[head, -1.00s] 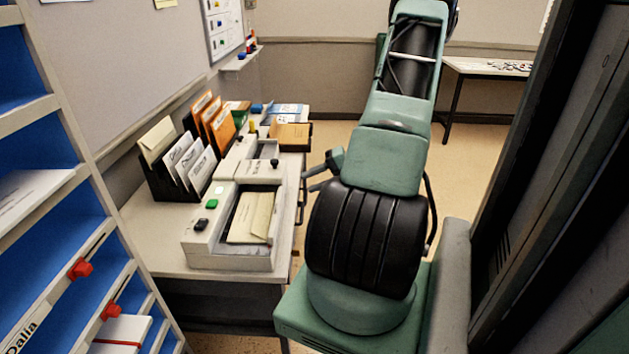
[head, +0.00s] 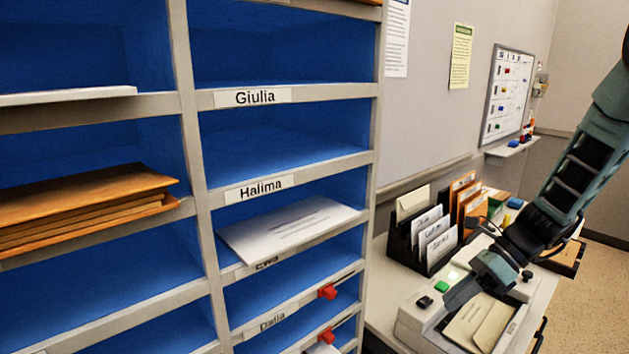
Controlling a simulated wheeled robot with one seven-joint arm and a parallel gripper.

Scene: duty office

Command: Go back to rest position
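My arm comes in from the right edge of the head view, bent down to the left. My gripper (head: 458,298) is at its lower end, over or just in front of the grey desk machine (head: 408,325). The fingers are small and dark, and I cannot tell whether they are open or shut. I see nothing clearly held in them. A cream envelope (head: 478,322) lies in the machine's tray, close to the right of the gripper. Whether the gripper touches the machine is not clear.
A blue-backed pigeonhole rack (head: 373,120) with name labels fills the left and middle. Brown envelopes (head: 85,205) and a white envelope (head: 290,228) lie in it. A black sorter (head: 400,245) with letters stands on the desk behind the machine. Floor (head: 605,265) shows at far right.

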